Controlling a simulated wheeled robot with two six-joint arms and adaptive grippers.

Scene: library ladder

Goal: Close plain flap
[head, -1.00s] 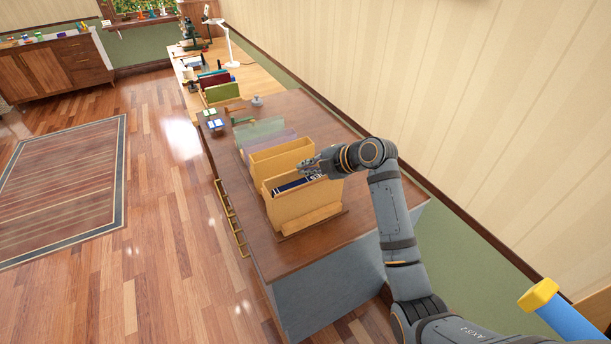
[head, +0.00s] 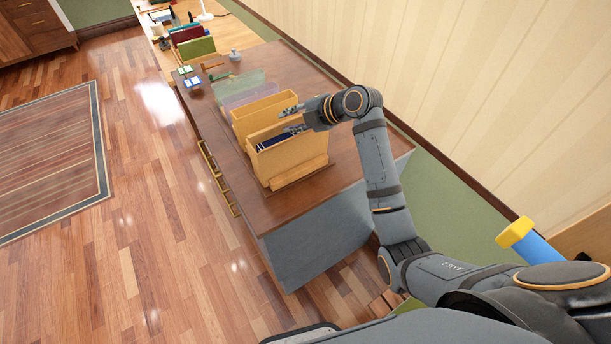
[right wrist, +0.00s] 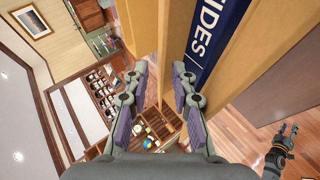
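A tan wooden box (head: 290,159) stands on the dark desk, with a dark navy panel (head: 278,140) inside its open top. The navy panel also shows large in the right wrist view (right wrist: 214,45), with white letters ending in "IDES/". A second tan upright panel (head: 258,112) stands behind the box. I cannot tell which part is the plain flap. My right gripper (head: 291,121) is over the box's top near its right end. Its fingers are apart and nothing shows between them. My left gripper (right wrist: 288,131) shows small in the right wrist view, seemingly open, away from the box.
A green translucent divider (head: 238,84) and a purple one (head: 250,97) stand behind the box. Small blue and green items (head: 190,78) lie further back on the desk. The wall (head: 440,90) borders the desk on the right. Open floor (head: 130,200) lies left.

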